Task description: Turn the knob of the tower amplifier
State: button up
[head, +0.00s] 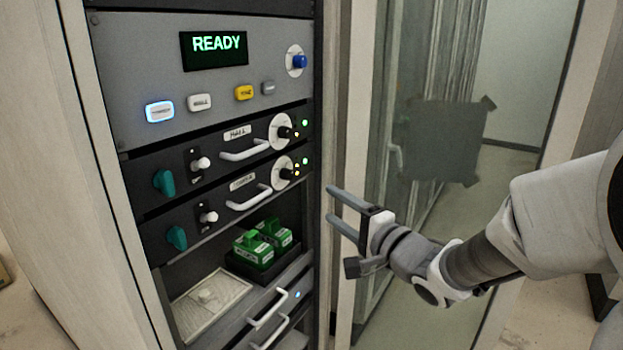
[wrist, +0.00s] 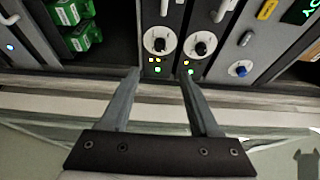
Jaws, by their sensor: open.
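Two black amplifier units sit one above the other in the rack. The upper one (head: 228,152) has a label that seems to read HALL. The lower one (head: 222,206) has a label (head: 242,182) too blurred to read surely; it may be the tower amplifier. Each has a black knob on a white dial at its right end: the upper knob (head: 284,132) and the lower knob (head: 286,174). In the wrist view the lower knob (wrist: 158,44) is left of the upper knob (wrist: 200,48). My gripper (head: 330,202) is open and empty, right of the lower knob and apart from it.
Above is a grey panel (head: 150,60) with a READY screen (head: 214,50), several buttons and a blue knob (head: 299,62). White handles and teal knobs (head: 164,182) stick out left of the dials. Green boxes (head: 254,247) sit on a lower shelf. A glass door stands right.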

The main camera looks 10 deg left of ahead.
aim_at(290, 176)
jog(key=x, duration=1.6)
jog(key=shift+f, duration=0.1)
grip_shut()
